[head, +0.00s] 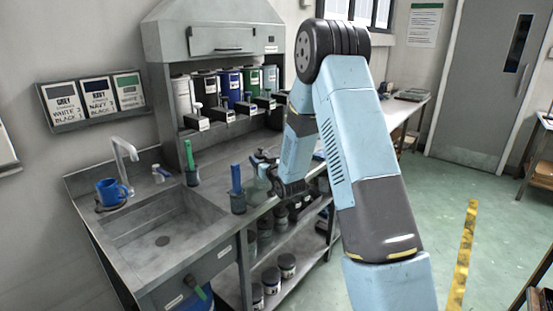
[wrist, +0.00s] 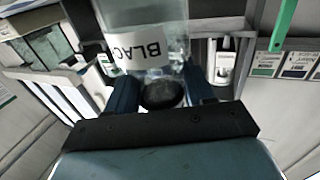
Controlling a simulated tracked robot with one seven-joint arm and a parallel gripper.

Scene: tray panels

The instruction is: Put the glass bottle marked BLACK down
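The glass bottle marked BLACK (wrist: 150,15) is clear, with a white label of which the letters BLAC show upside down in the wrist view. My gripper (wrist: 161,88) has its two dark fingers on either side of the bottle, near its dark round end, and is shut on it. In the head view my gripper (head: 263,163) is at the front part of the steel counter (head: 215,205), and the pale glass of the bottle (head: 261,178) shows beside it. I cannot tell whether the bottle's base touches the counter.
Colour canisters (head: 228,85) with taps line the hood. A sink (head: 165,235) with a blue mug (head: 110,191) is at left. Jars (head: 287,265) sit on the shelf below.

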